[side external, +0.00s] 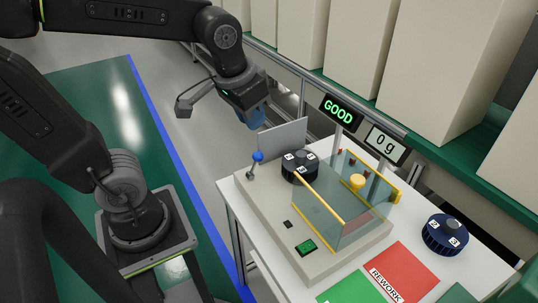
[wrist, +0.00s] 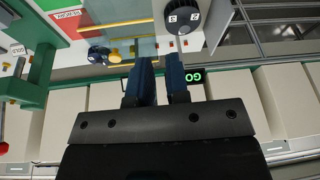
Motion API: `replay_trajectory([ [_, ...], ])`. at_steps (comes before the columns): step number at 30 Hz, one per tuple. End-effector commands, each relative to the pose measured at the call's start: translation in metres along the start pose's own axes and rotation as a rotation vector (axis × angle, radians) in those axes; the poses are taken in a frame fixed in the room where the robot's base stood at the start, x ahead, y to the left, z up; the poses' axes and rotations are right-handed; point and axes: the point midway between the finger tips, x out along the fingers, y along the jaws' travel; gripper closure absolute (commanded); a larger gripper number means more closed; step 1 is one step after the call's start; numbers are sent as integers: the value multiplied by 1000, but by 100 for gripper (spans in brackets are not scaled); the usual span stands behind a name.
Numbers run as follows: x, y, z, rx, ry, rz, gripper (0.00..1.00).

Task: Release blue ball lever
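The blue ball lever (side external: 257,157) stands at the back left corner of the beige machine base, a blue ball on a short metal stick that leans slightly. My gripper (side external: 256,118), with blue fingers, is in the air above the ball and clearly apart from it. In the wrist view my gripper (wrist: 159,62) has its two fingers apart with nothing between them. I cannot make out the lever in the wrist view.
A black round part (side external: 299,168) sits on the base beside the lever, with a grey upright plate (side external: 282,138) behind. Clear panels with yellow edges (side external: 320,200) enclose the scale. A dark blue round part (side external: 447,235) lies near the red REWORK area (side external: 401,267). A GOOD display (side external: 339,113) stands behind.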

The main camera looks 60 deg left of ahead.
Motion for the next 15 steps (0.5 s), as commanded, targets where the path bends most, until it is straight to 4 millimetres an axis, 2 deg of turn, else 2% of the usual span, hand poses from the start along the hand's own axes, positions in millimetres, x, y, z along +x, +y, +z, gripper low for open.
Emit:
replay_trajectory([
  [1, 7, -1, -11, -16, -39, -17, 89],
  [5, 26, -4, -34, -61, -118, -65, 100],
  [11, 62, -10, -66, -127, -234, -148, 100],
  [15, 95, -14, -85, -171, -310, -214, 100],
])
